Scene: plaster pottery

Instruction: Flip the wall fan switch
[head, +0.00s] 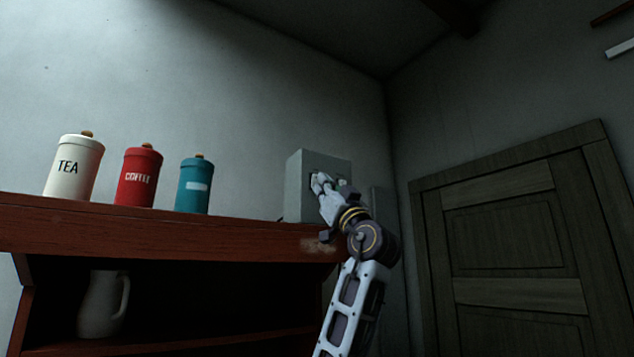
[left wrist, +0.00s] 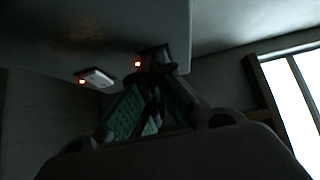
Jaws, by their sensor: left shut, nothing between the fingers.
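A grey box (head: 302,190) stands against the wall at the right end of the wooden shelf. In the left wrist view its face (left wrist: 100,25) carries a pale switch plate (left wrist: 97,77) with a small red light beside it. A second red light (left wrist: 138,64) glows right by my fingertips, on a switch mostly hidden behind them. I cannot tell which one is the fan switch, or its position. My left gripper (head: 319,183) is shut and empty at the box's front; it also shows in the left wrist view (left wrist: 155,67). Contact is unclear. My right gripper is out of view.
White tea (head: 73,170), red coffee (head: 138,178) and teal (head: 195,187) canisters stand on the wooden shelf (head: 150,231), left of the box. A pale jug (head: 102,305) stands below. A dark wooden door (head: 520,245) is at the right.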

